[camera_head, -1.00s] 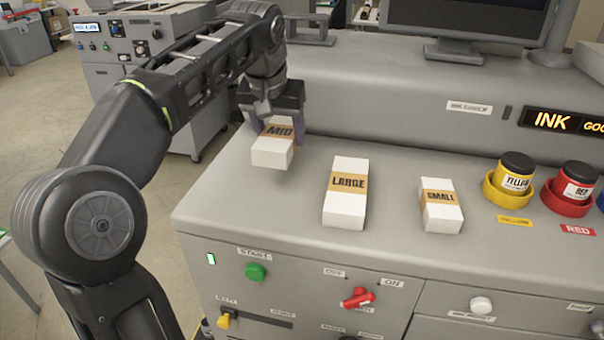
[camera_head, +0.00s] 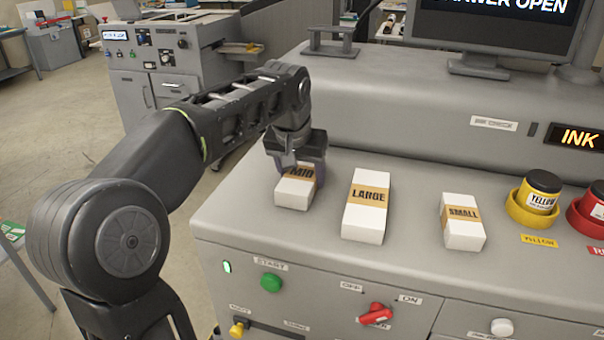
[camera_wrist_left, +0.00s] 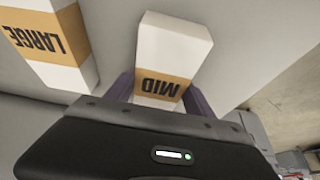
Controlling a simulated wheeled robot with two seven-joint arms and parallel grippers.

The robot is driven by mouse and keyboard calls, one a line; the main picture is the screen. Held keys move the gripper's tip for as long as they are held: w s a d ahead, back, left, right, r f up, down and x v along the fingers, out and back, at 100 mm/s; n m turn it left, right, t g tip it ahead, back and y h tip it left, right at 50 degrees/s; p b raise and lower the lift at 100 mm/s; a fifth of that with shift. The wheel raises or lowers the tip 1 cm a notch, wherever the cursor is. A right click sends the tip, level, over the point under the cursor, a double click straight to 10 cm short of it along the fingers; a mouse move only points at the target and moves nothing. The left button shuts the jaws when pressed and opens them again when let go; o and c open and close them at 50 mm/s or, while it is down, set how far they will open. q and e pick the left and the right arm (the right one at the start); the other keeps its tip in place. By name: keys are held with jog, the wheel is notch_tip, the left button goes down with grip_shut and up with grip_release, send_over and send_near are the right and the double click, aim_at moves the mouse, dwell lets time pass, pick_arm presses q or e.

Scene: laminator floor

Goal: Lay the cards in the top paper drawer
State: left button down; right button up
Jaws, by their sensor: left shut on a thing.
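Three white card packs with tan bands stand on the grey machine top in the head view. The pack marked MID (camera_head: 293,193) is at the left, the LARGE pack (camera_head: 364,222) is beside it, and the SMALL pack (camera_head: 463,236) is further right. My left gripper (camera_head: 300,168) is over the MID pack from behind, its fingers shut on the sides. In the left wrist view the MID pack (camera_wrist_left: 172,50) sits between the fingers, with the LARGE pack (camera_wrist_left: 55,45) apart from it. I cannot tell whether the pack touches the surface. My right gripper is not in view. No open drawer shows.
A green START button (camera_head: 271,282) and a red switch (camera_head: 375,313) are on the machine's front. Yellow (camera_head: 541,192) and red (camera_head: 590,208) ink jars stand at the right. A monitor (camera_head: 490,25) reading "DRAWER OPEN" stands behind. Another grey machine (camera_head: 165,65) is at the back left.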

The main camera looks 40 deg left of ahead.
pick_arm(q)
jog(key=shift+f, duration=0.15)
jog(key=shift+c, duration=1.9)
grip_release()
jog(key=v, duration=1.2)
jog(key=shift+r+p, duration=0.25)
jog(key=shift+p, duration=0.15)
